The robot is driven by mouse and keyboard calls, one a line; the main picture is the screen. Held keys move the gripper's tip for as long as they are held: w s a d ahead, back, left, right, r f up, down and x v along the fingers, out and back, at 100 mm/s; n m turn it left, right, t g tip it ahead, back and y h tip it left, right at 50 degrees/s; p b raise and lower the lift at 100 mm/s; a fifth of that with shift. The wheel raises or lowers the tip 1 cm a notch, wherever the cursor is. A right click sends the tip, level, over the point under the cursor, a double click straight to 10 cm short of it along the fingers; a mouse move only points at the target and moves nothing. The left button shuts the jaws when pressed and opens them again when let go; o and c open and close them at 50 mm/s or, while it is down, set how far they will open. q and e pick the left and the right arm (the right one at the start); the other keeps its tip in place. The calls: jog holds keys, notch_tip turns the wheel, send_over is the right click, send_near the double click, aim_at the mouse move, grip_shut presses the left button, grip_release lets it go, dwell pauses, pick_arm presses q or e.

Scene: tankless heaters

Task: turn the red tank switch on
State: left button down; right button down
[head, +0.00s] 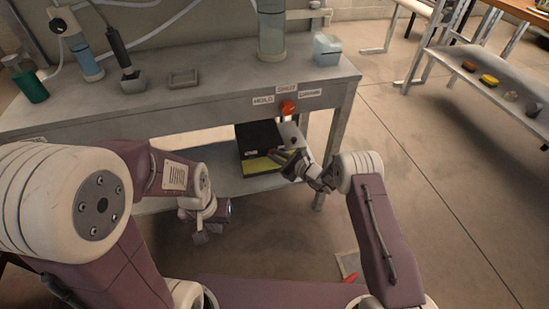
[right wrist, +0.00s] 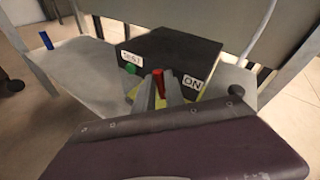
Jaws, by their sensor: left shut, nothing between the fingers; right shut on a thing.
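A black box with a yellow lower part (head: 258,137) sits on the shelf under the bench. In the right wrist view the box (right wrist: 165,52) has a green button beside a label that seems to read TEST, and an ON label at right. A red switch lever (right wrist: 159,77) stands on its front. My right gripper (right wrist: 160,92) is shut with its fingers on either side of the red lever; it also shows at the box's front in the head view (head: 279,162). My left gripper (head: 200,234) is shut and empty, low in front of the shelf.
Clear cylinders and a green cup (head: 32,86) stand on top. A side bench (head: 450,62) is at right. The floor between is mostly clear.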

jog(key=shift+w+d+f+m+t+y+b, duration=0.1)
jog(key=shift+d+f+m+t+y+b, duration=0.25)
jog(key=shift+m+y+b, duration=0.7)
jog(key=shift+w+d+f+m+t+y+b, duration=0.1)
jog(key=shift+d+m+t+y+b, duration=0.4)
jog(key=shift+m+b, duration=1.15)
jog(key=shift+w+d+f+m+t+y+b, duration=0.2)
jog(key=shift+m+t+y+b, duration=0.4)
jog(key=shift+m+b, duration=0.7)
jog(key=shift+s+b, duration=0.1)
jog(key=shift+b, duration=0.2)
jog(key=c, duration=1.7)
grip_release()
